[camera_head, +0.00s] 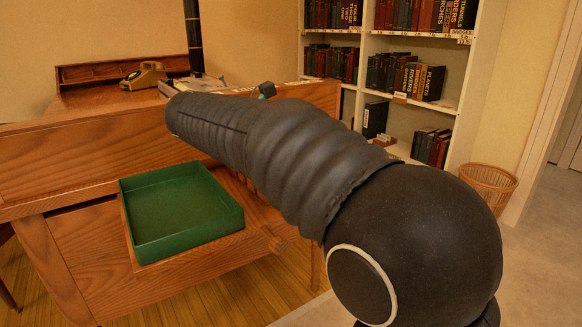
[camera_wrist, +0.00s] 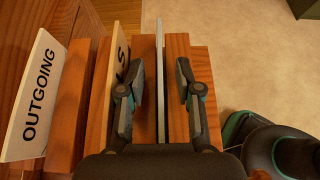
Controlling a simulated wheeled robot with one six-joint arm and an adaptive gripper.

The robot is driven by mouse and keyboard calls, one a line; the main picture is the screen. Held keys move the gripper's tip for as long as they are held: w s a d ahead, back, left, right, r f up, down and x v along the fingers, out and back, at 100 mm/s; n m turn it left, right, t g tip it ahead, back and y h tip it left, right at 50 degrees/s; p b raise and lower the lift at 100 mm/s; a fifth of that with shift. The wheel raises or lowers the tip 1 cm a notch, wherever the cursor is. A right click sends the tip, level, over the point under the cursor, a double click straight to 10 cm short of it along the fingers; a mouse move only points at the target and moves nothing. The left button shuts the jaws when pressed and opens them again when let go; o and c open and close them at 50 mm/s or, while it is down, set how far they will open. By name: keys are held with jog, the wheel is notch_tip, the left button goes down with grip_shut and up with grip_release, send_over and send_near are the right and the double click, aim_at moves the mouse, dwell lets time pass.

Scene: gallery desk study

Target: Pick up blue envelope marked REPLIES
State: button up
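In the wrist view, my gripper (camera_wrist: 161,85) is open over a wooden slotted rack (camera_wrist: 77,95). Its two fingers stand apart on either side of a thin, pale blue-grey upright sheet (camera_wrist: 160,70), seen edge-on; a gap shows on both sides of it. This may be the blue envelope, but no REPLIES marking can be read on it.
A cream card marked OUTGOING (camera_wrist: 35,95) leans at the rack's left. Bookshelves (camera_head: 362,60) and a wastebasket (camera_head: 487,182) stand at the right.

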jog(key=shift+c, duration=0.2)
grip_shut()
jog(key=shift+r, duration=0.1)
